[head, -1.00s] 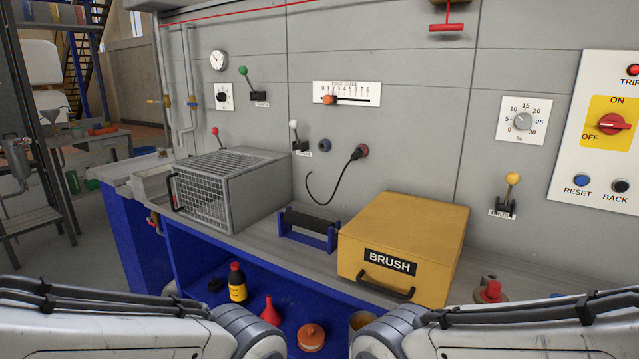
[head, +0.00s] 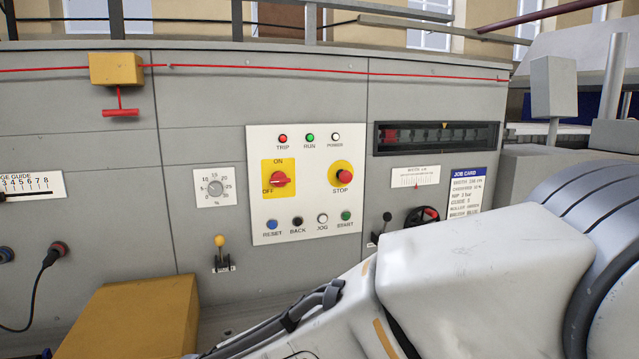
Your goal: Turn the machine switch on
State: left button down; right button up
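The machine switch (head: 282,179) is a red rotary knob on a yellow plate, marked ON above and OFF at the lower left. Its handle lies roughly level, with one end toward the OFF mark. It sits on the left of a white control panel (head: 317,244) on the grey machine wall. My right arm fills the lower right of the head view, in front of the wall below the panel. Neither gripper shows in the head view, so nothing of their fingers can be told.
A red STOP button (head: 344,177) sits right of the switch. Below are a blue RESET button (head: 271,225) and others. A yellow-knobbed lever (head: 220,252) stands below a white dial (head: 215,187). A yellow box (head: 140,318) stands at the lower left. A red pull handle (head: 121,112) hangs at the upper left.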

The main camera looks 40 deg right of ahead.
aim_at(278, 178)
jog(key=z, duration=0.85)
jog(key=k, duration=0.5)
jog(key=z, duration=1.05)
jog(key=i, duration=0.7)
jog(key=u, duration=1.25)
